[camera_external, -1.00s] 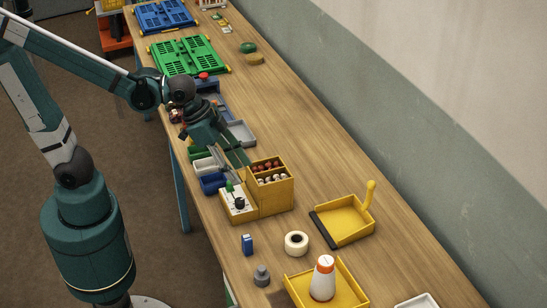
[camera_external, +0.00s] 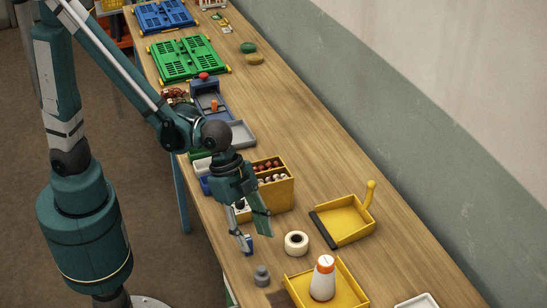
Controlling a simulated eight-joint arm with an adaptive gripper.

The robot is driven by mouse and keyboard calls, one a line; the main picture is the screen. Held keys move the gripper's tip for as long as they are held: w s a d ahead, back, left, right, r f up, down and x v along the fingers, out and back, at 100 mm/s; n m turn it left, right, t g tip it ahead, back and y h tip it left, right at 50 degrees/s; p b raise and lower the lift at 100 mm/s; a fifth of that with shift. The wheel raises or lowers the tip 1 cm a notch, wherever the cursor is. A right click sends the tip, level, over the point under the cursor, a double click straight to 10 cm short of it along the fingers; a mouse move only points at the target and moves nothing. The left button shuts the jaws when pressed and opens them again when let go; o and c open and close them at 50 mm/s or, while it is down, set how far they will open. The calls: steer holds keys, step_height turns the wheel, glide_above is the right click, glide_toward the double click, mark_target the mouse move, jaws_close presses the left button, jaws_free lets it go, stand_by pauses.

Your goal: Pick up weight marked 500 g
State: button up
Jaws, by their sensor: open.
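A small grey weight (camera_external: 262,276) with a knob on top stands upright near the table's front edge; any marking on it is too small to read. My gripper (camera_external: 256,239) is open and empty, fingers pointing down, above the table behind the weight and apart from it in the picture.
A white tape roll (camera_external: 296,243) lies right of my gripper. A yellow tray (camera_external: 296,287) holds an orange-and-white bottle (camera_external: 323,279). A yellow dustpan (camera_external: 345,222) lies farther right. A yellow box (camera_external: 283,194) with compartments stands behind my gripper. Bare wood surrounds the weight.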

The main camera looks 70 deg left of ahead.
mark_target(261, 267)
steer(key=shift+s+d+f+m, duration=0.15)
steer(key=shift+s+d+f, duration=0.05)
steer(key=shift+d, duration=0.3)
steer(key=shift+s+d+f+m, duration=0.1)
steer(key=shift+s+d+f, duration=0.15)
steer(key=shift+d, duration=0.25)
steer(key=shift+s+d+f+m, duration=0.15)
steer(key=shift+s+d, duration=0.05)
steer(key=shift+d, duration=0.3)
steer(key=shift+f, duration=0.1)
steer(key=shift+x, duration=1.2)
steer(key=shift+d+b+x, duration=0.2)
steer(key=shift+b+x, duration=0.1)
steer(key=shift+x, duration=2.3)
steer(key=c, duration=1.2)
steer(key=shift+r, duration=0.2)
steer(key=shift+r+p, duration=0.65)
steer(key=shift+r, duration=4.25)
